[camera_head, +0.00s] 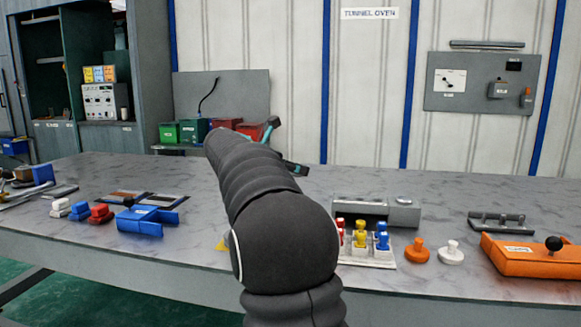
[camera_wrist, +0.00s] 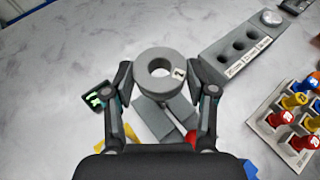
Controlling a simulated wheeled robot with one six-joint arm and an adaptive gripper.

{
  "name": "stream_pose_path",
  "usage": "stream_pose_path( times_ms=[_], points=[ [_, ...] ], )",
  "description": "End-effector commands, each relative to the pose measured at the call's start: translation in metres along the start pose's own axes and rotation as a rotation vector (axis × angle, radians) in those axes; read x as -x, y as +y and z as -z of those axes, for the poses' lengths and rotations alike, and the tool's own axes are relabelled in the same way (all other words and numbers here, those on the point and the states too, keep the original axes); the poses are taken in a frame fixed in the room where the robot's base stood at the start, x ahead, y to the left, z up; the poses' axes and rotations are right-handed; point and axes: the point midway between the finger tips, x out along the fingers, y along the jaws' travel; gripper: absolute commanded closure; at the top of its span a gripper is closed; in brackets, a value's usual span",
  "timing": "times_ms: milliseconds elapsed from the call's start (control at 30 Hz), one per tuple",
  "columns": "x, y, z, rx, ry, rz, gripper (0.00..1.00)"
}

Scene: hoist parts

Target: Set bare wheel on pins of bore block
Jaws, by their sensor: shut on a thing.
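My gripper (camera_wrist: 160,75) is shut on a grey ring-shaped wheel (camera_wrist: 146,82) with a round centre hole and a white tag marked 2. One finger is on each side of its rim. In the head view my arm hides the wheel. A long grey block (camera_wrist: 212,55) with dark round bores, small labels and a silver disc at its far end lies right of the wheel in the wrist view. It seems to be the bore block and also shows in the head view (camera_head: 403,216). I cannot make out pins on it.
Grey bars (camera_wrist: 150,115) show below the wheel, by a dark green-lit device (camera_wrist: 98,97). A white tray (camera_wrist: 262,121) of coloured plugs stands right. In the head view, an orange knob (camera_head: 417,251), white knob (camera_head: 451,252) and orange box (camera_head: 515,262) occupy the right bench; a blue bracket (camera_head: 150,219) lies left.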

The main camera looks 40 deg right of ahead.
Motion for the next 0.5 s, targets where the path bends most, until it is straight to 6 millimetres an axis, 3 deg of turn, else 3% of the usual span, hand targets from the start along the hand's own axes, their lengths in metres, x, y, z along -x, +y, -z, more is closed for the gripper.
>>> stream_pose_path(
  times_ms=[500],
  points=[
    [-0.016, 0.000, 0.038, 0.000, -0.001, -0.001, 0.94]
  ],
)
